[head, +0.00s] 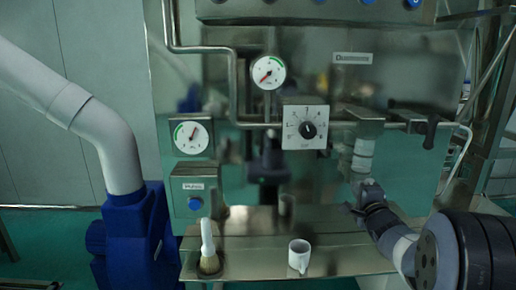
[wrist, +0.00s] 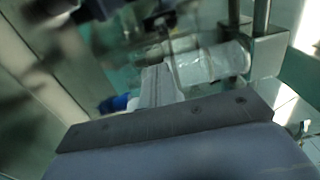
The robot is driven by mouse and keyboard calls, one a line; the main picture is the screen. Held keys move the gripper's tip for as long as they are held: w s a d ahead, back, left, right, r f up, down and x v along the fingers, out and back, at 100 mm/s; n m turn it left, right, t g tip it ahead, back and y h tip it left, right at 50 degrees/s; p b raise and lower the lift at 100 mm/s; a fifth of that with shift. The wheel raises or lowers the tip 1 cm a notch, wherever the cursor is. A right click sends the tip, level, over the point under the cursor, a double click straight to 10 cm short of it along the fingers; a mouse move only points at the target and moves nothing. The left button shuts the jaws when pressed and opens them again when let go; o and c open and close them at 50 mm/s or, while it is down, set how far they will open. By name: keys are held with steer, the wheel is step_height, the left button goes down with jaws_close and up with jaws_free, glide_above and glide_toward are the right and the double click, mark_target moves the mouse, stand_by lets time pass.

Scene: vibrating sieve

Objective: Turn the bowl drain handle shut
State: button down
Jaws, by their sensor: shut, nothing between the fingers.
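A black lever handle (head: 431,131) hangs down from the horizontal steel pipe at the right in the head view. I take it for the drain handle, but no label on it can be read. My gripper (head: 356,200) is shut and empty, low and left of this handle and apart from it. It is just below a white cylinder (head: 363,155) under a steel box. The wrist view shows a whitish cylinder (wrist: 208,65) close beyond my gripper (wrist: 160,80). I cannot make out the black handle in the wrist view.
A steel shelf (head: 335,262) holds a white mug (head: 299,255) and a brush (head: 208,250). Two gauges (head: 268,72) and a square dial (head: 306,128) are on the panel. A blue button (head: 195,203) is at the left. A steel frame (head: 490,130) stands at the right.

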steer(key=shift+d+f+p, duration=0.25)
steer(key=shift+d+p, duration=0.2)
steer(key=shift+d, duration=0.1)
stand_by(0.7)
steer(key=shift+a+f, duration=0.15)
steer(key=shift+f, duration=0.2)
stand_by(0.3)
steer(key=shift+f, duration=1.4)
steer(key=shift+f, duration=0.15)
steer(key=s, duration=0.6)
steer(key=shift+a+f, duration=0.15)
stand_by(0.4)
